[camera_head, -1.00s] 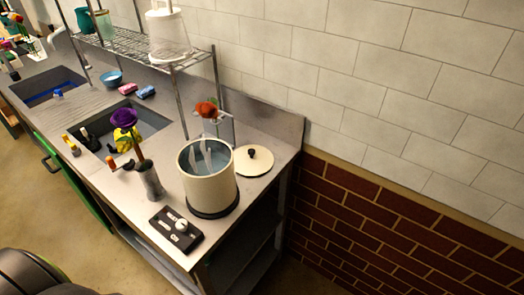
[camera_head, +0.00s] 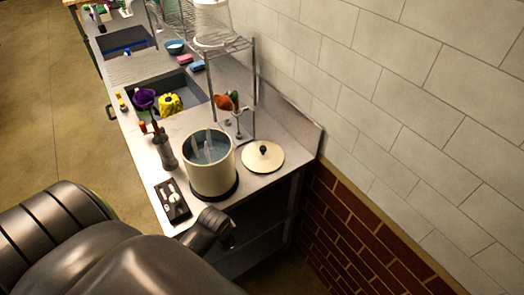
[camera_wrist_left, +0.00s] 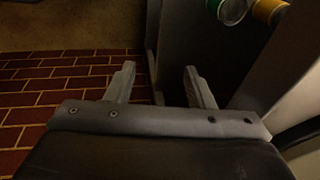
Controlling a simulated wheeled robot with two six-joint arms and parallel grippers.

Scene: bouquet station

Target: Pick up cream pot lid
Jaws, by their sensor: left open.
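The cream pot lid (camera_head: 263,156) is a flat round disc with a black knob. It lies on the metal counter (camera_head: 262,188) to the right of the cream pot (camera_head: 212,176), which is open and holds grey-blue contents. My left arm comes in from the bottom left. My left gripper (camera_head: 226,233) is just off the counter's front end, below the pot and apart from the lid. In the left wrist view my left gripper (camera_wrist_left: 158,80) is open, with nothing between its fingers. The lid is not recognisable there. My right gripper is not in view.
A black control box (camera_head: 173,201) and a grey vase (camera_head: 165,155) with a purple flower stand left of the pot. A wire rack (camera_head: 228,45) rises behind. A brick wall (camera_head: 345,235) borders the right. Cans (camera_wrist_left: 232,10) show in the wrist view.

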